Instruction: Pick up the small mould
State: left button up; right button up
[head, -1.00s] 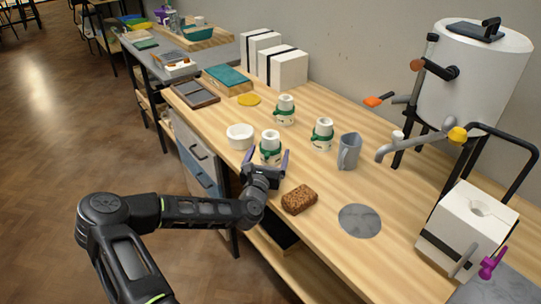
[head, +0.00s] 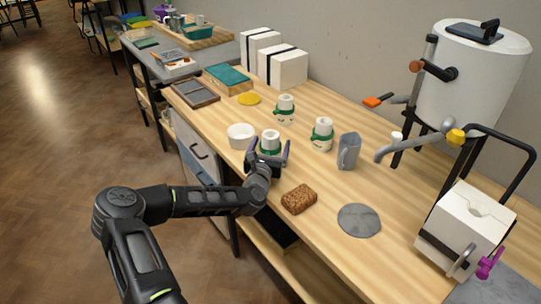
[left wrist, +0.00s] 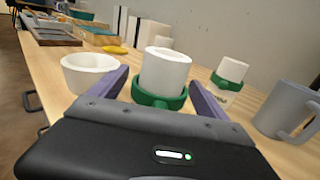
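Three white moulds with green bands stand upright on the wooden bench; they look alike in size. The nearest mould (head: 270,137) is between the purple-grey fingers of my left gripper (head: 268,151). In the left wrist view this mould (left wrist: 165,70) stands just ahead, with the fingers (left wrist: 158,82) spread on either side of its green band; contact is not visible. A second mould (head: 322,130) stands to its right, and it also shows in the left wrist view (left wrist: 232,70). The third mould (head: 285,106) stands farther back. My right gripper is not in view.
A white bowl (head: 241,135) stands close left of the nearest mould. A grey jug (head: 348,152), a brown block (head: 299,199) and a grey disc (head: 359,220) are to the right. A white urn with a tap (head: 470,80) stands at the back right.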

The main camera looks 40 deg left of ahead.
pick_arm(q)
jog(key=shift+r, duration=0.1)
jog(key=c, duration=1.5)
jog(key=shift+c, duration=0.2)
notch_tip(320, 180, up, 10)
